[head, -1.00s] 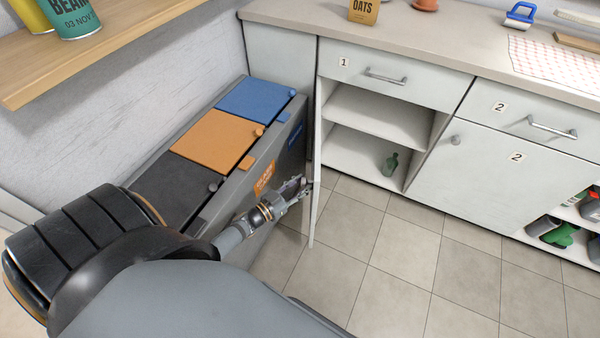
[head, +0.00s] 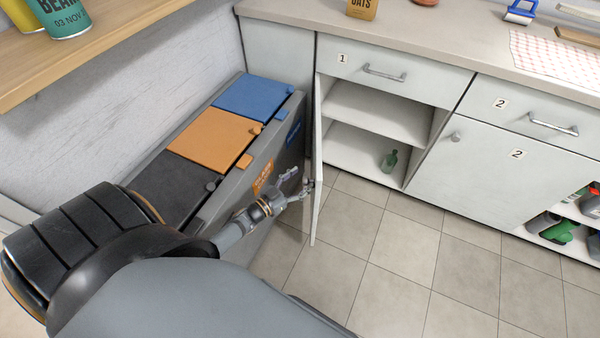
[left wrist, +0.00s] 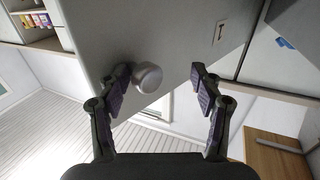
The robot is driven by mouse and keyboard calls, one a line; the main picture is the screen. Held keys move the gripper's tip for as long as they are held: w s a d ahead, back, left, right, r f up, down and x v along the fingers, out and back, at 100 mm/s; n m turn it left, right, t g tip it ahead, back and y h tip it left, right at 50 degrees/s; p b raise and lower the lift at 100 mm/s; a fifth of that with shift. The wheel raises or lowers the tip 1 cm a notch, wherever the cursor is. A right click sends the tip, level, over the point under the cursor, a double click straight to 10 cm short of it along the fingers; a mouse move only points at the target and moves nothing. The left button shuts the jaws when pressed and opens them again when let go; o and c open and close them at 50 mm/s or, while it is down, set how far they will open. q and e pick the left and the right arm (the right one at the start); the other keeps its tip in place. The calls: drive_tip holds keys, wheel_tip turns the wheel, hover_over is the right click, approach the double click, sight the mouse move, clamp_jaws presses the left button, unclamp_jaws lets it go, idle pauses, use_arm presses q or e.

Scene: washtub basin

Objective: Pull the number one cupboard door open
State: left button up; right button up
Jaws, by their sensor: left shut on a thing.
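The number one cupboard door (head: 317,185) stands swung well open, seen nearly edge-on in the head view. The cupboard behind it shows two shelf spaces. In the left wrist view the door's grey face (left wrist: 150,30) fills the upper middle, with a label and a pale round knob (left wrist: 148,77). My right gripper is not in view.
A grey bin unit (head: 240,185) with blue, orange and black lids stands left of the door, close to my left arm. A green bottle (head: 389,161) stands inside the cupboard. The number one drawer (head: 420,80) above is shut. The tiled floor (head: 400,250) in front is clear.

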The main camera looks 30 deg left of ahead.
use_arm(q)
drive_tip(key=v, duration=1.2)
drive_tip(key=shift+f, duration=0.1)
drive_tip(key=s+a+f+n+g+y, duration=0.2)
drive_tip(key=a+f+g+y, duration=0.15)
drive_tip(key=f, duration=0.75)
drive_tip(key=s+d+f+n+g+y, duration=0.1)
drive_tip(key=s+d+f+g+y, duration=0.15)
drive_tip(key=s+f+g, duration=1)
drive_tip(key=s+d+f+p, duration=0.2)
drive_tip(key=s+d+f, duration=0.2)
drive_tip(key=s+f, duration=0.65)
wheel_tip(320, 180, up, 14)
drive_tip(key=s+p, duration=0.2)
drive_tip(key=p, duration=1)
drive_tip(key=shift+a+f, duration=0.15)
